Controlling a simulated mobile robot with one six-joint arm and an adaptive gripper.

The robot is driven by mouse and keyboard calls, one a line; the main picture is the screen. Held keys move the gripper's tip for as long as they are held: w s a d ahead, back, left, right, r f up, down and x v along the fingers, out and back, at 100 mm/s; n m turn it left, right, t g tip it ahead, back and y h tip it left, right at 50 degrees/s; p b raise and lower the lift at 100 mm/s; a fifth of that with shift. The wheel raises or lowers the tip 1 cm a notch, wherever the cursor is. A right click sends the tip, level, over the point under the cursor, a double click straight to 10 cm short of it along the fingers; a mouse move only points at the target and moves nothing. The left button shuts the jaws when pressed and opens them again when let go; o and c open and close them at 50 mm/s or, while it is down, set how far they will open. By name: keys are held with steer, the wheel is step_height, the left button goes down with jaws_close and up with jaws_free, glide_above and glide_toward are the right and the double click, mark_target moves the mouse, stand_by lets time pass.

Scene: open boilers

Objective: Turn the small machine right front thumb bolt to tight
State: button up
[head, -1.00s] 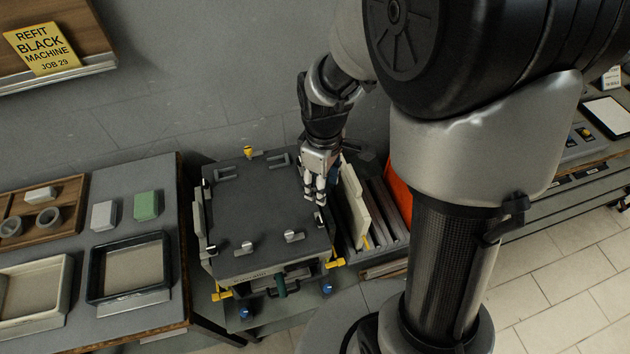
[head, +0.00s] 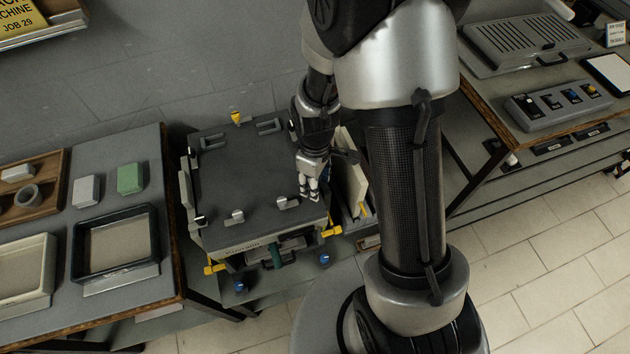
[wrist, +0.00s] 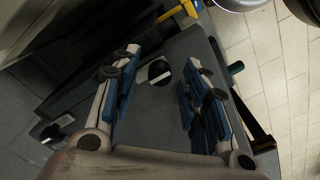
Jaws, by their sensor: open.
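The small machine (head: 245,180) is a dark grey box with a flat top plate in the head view. Light thumb bolts stand along its front edge: a left one (head: 234,217) and a right front one (head: 287,202). My gripper (head: 311,195) points down over the front right corner, just right of the right front bolt in the picture. In the wrist view my gripper (wrist: 164,58) is open, with blue-padded fingers apart. The right front thumb bolt, a dark disc with a pale bar (wrist: 160,72), shows between them. I cannot tell any contact.
A yellow bar (head: 333,232) sticks out at the machine's right front, and a green handle (head: 277,256) at its front. Upright pale panels (head: 352,172) stand close right of my gripper. A bench with trays (head: 115,245) is at left.

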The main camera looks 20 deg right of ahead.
steer(key=shift+c, duration=0.5)
jaws_close()
steer(key=m, duration=0.4)
steer(key=shift+m+p, duration=0.3)
steer(key=shift+p, duration=0.1)
steer(key=m, duration=0.4)
steer(key=shift+m, duration=0.3)
steer(key=m+p, duration=0.1)
steer(key=m, duration=0.3)
steer(key=shift+m, duration=2.4)
